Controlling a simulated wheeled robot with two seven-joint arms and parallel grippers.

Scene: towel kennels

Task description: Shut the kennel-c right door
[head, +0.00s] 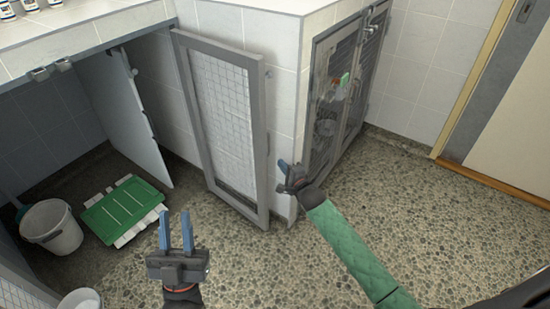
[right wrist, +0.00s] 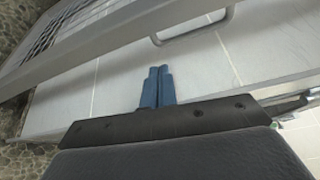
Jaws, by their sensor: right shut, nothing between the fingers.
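A grey-framed wire-mesh door (head: 257,135), seemingly the kennel-c right door, stands open in front of the white tiled wall in the head view. No label shows which kennel it belongs to. Its frame, mesh and a bar handle (right wrist: 190,33) cross the top of the right wrist view. My right gripper (right wrist: 157,72) is shut and empty, close to the door's lower right edge in the head view; I cannot tell whether it touches. My left gripper (head: 176,214) is open and empty, above the floor in front of the door, with its fingers apart.
A kennel with mesh doors (head: 322,95) stands at right, its doors looking closed. At left, a grey panel (head: 130,115) hangs beside a dark recess. The pebbled floor at right is clear.

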